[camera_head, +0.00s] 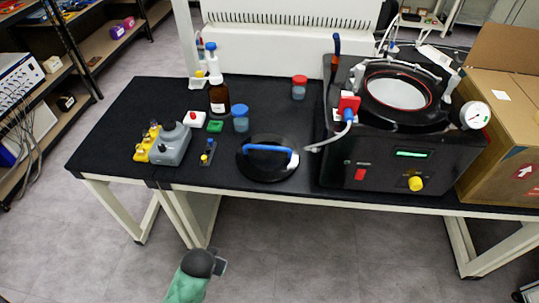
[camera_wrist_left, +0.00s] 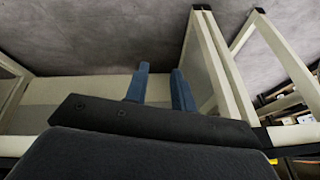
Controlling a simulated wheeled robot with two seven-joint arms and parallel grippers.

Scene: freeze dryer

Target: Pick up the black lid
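The black lid (camera_head: 266,172) is a round disc with a blue bar handle (camera_head: 267,148) on top. It lies flat near the front edge of the black table, left of the freeze dryer (camera_head: 405,150). My left gripper (camera_head: 219,266) is low in front of the table, below and left of the lid and well apart from it. In the left wrist view its two blue fingers (camera_wrist_left: 160,72) are apart with nothing between them. The lid does not show in that view. My right gripper is not in view.
Left of the lid stand a blue-capped jar (camera_head: 240,122), a brown bottle (camera_head: 219,97) and a grey pump (camera_head: 171,146). A red-capped jar (camera_head: 299,88) is behind it. The table's front edge (camera_head: 230,188) lies between my gripper and the lid. A cardboard box (camera_head: 507,125) is far right.

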